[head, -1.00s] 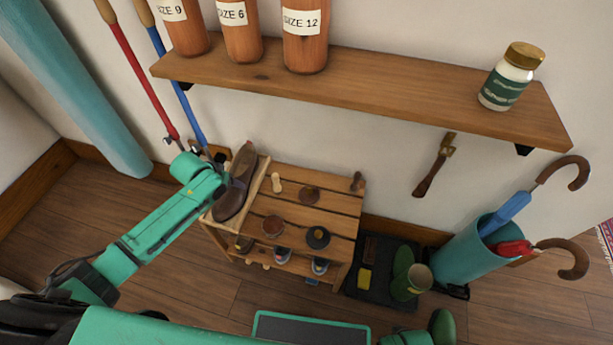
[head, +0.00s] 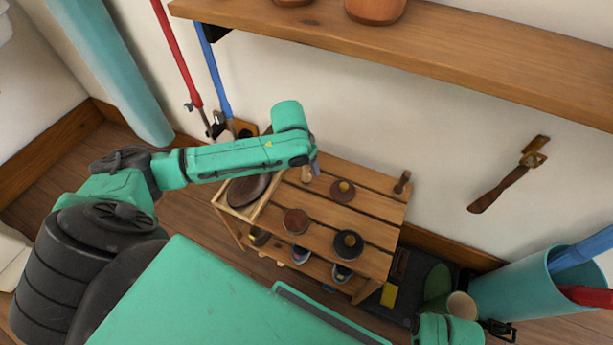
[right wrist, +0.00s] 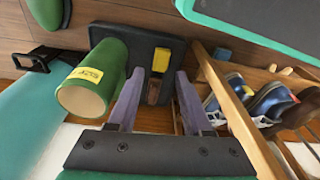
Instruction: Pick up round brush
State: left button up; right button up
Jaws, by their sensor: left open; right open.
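On the slatted top of the wooden shoe rack (head: 370,228) stand small shoe-care items. A pale wooden-handled piece (head: 306,174) stands near the back, and a dark upright one (head: 402,183) is at the right end. Round brown pieces (head: 343,190) lie among the slats. I cannot tell for certain which is the round brush. My left gripper (head: 315,166) is over the rack's back left, close to the pale handle, mostly hidden by its arm; nothing shows held. My right gripper (right wrist: 158,75) is open and empty in the right wrist view, above the boot mat.
A wall shelf (head: 450,62) juts out above the rack. A dark shoe (head: 250,188) lies in the tray at the rack's left end. A teal umbrella bin (head: 510,295) stands right.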

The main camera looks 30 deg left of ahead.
pick_arm(q)
jog(key=x, duration=0.2)
jog(key=shift+w+f+b, duration=0.1)
jog(key=shift+f+b, duration=0.2)
jog(key=shift+f, duration=0.1)
grip_shut()
pick_arm(e)
jog(key=r, duration=0.2)
jog(key=shift+w+a+r, duration=0.3)
jog(key=shift+w, duration=0.05)
pick_arm(q)
jog(key=shift+r, duration=0.15)
jog(key=shift+r+p, duration=0.3)
jog(key=shift+r, duration=0.05)
notch_tip(320, 180, up, 9)
jog(key=p, duration=0.3)
jog(key=shift+f, duration=0.15)
jog(key=shift+r, duration=0.2)
pick_arm(e)
jog(key=s+d+f, duration=0.2)
jog(key=s+f, duration=0.1)
jog(key=f, duration=0.4)
jog(key=shift+s+f, duration=0.15)
jog(key=shift+f, duration=0.15)
